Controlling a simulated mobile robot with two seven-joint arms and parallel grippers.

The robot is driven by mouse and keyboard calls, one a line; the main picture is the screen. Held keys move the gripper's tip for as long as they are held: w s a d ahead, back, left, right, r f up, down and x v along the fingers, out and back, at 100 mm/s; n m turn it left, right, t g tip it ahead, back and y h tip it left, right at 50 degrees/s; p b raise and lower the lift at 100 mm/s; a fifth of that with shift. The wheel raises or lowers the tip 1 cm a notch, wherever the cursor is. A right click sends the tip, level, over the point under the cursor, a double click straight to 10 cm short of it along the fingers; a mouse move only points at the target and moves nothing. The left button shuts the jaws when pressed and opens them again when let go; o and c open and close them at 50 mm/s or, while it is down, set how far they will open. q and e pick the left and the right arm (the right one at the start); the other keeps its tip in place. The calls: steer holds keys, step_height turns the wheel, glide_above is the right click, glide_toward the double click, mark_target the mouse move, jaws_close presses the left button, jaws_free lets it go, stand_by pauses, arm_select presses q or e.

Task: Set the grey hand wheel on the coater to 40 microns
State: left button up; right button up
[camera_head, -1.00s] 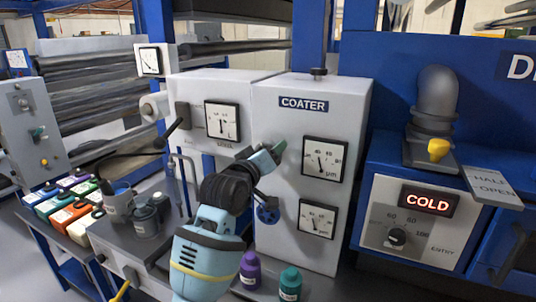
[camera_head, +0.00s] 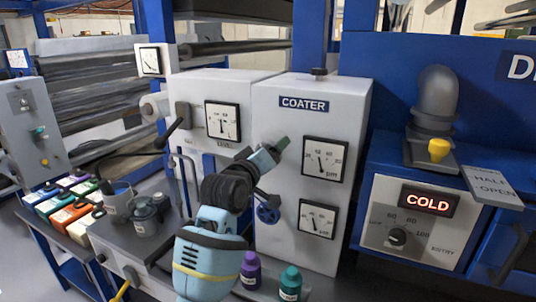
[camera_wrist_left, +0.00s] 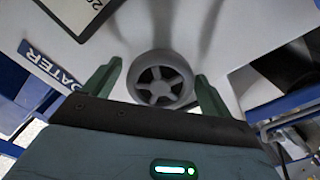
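The coater (camera_head: 278,92) is a white cabinet with two dials on its front. The upper dial (camera_head: 324,158) is marked in µm; its needle stands near the 40 mark, but the exact reading is too small to tell. The grey hand wheel (camera_wrist_left: 160,78) is a round spoked wheel on the white panel in the left wrist view. In the head view my arm and gripper hide it. My left gripper (camera_head: 280,146) is open at the coater front; in the left wrist view its fingers (camera_wrist_left: 157,80) stand on either side of the wheel, with gaps showing.
A blue hand wheel (camera_head: 267,213) sits below my gripper, and a lower dial (camera_head: 318,218) is beside it. A purple bottle (camera_head: 250,270) and a green bottle (camera_head: 289,284) stand at the coater's foot. A heater box (camera_head: 420,225) stands to the right.

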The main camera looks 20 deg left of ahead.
arm_select(q)
steer(key=shift+s, duration=0.1)
steer(key=s, duration=0.7)
steer(key=shift+s+a, duration=0.3)
stand_by(0.3)
steer(key=s+d+f+m+g, duration=0.15)
steer(key=s+f, duration=0.35)
steer(key=f, duration=1)
steer(key=s+f+m+g, duration=0.3)
steer(key=s+f, duration=0.2)
steer(key=f, duration=1)
steer(key=s+f+m, duration=0.1)
steer(key=s+f, duration=0.2)
steer(key=s+f+m+g, duration=0.1)
steer(key=s+f, duration=0.3)
steer(key=s+f+m+g, duration=0.1)
steer(key=s+f, duration=0.3)
steer(key=shift+s+d+f, duration=0.1)
steer(key=shift+d, duration=0.2)
steer(key=s+f+m+g, duration=0.1)
steer(key=s+f, duration=0.2)
steer(key=s, duration=0.3)
steer(key=s+d+f+m+g, duration=0.1)
steer(key=s+f, duration=0.2)
steer(key=s, duration=0.3)
steer(key=shift+s+f+h, duration=0.2)
steer(key=shift+f+h, duration=0.2)
steer(key=shift+w, duration=0.1)
